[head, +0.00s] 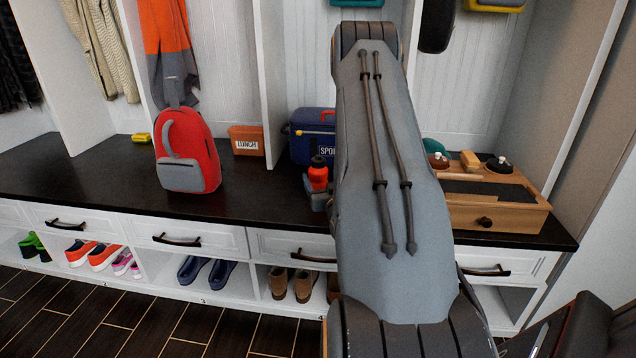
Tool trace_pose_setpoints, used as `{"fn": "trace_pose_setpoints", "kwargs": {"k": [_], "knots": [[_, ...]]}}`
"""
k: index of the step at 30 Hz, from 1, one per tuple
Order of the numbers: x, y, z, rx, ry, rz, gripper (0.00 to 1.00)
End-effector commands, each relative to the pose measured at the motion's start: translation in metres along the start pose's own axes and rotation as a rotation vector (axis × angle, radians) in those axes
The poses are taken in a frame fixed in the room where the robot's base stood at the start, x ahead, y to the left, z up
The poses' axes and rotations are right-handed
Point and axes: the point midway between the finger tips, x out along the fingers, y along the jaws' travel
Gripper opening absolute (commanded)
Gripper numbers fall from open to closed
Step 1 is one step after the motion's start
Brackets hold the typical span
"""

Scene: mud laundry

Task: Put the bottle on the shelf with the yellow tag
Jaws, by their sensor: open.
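A red-orange bottle (318,173) with a black cap stands upright on the dark bench top, just left of my arm. My gripper (314,190) is partly visible beside and in front of the bottle's lower part. Its jaws are open, and most of it is hidden behind my own arm. I cannot tell whether a finger touches the bottle. A yellow-edged item (495,5) is cut off at the top right, and a small yellow block (141,138) lies at the back left of the bench. I cannot tell whether either is the tag.
A red backpack (186,150), an orange lunch box (246,140) and a blue box (312,128) stand on the bench (85,185). A wooden box (495,215) with brushes is at right. White dividers separate the bays. Several shoes sit below. The bench between backpack and bottle is clear.

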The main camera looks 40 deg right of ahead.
Motion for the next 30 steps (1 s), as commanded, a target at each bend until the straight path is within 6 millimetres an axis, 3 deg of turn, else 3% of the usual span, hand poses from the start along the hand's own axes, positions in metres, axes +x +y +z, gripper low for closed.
{"fn": "trace_pose_setpoints", "kwargs": {"k": [4, 11, 21, 30], "knots": [[0.013, -0.001, 0.001, 0.001, 0.0, -0.001, 0.73], [0.015, -0.001, 0.0, 0.001, -0.001, -0.001, 0.73], [0.015, -0.001, 0.0, 0.001, 0.0, -0.001, 0.22], [0.015, -0.001, -0.011, 0.0, 0.001, -0.001, 0.22]]}}
